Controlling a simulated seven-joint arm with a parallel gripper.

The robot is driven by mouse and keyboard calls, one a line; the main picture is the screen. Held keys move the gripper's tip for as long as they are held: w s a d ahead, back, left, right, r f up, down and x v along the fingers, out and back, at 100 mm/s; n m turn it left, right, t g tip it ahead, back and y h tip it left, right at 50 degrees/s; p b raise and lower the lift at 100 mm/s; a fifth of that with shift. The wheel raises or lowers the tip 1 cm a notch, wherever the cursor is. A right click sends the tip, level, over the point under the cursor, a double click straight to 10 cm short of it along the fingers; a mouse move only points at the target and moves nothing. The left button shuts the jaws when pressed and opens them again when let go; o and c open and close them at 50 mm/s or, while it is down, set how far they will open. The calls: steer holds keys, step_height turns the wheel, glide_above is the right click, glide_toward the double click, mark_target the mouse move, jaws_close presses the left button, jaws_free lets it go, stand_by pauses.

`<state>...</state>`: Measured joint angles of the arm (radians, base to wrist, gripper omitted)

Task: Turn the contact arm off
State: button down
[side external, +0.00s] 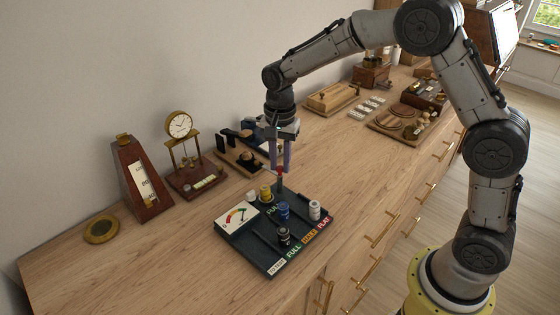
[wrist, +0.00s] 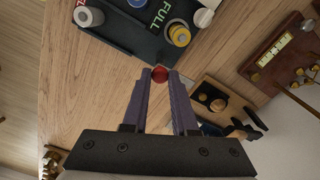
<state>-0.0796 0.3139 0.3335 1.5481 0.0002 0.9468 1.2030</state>
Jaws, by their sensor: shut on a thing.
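A dark battery tester board (side external: 252,243) lies on the wooden top in the side view, with a white dial at its left. The fingers hide part of the knob, and the lower contact arm is hard to make out.
Several batteries stand on the board, including a blue one (side external: 283,211) and a white one (side external: 314,210). A small wooden stand with black parts (side external: 240,157) is behind my gripper. A clock (side external: 180,125) and metronome (side external: 140,180) stand at left. The wooden top before the board is clear.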

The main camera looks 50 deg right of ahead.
mark_target(280, 167)
steer(key=shift+r+m, duration=0.1)
steer(key=shift+m, duration=0.3)
steer(key=c, duration=0.7)
jaws_free()
step_height(280, 167, up, 14)
stand_by(0.3)
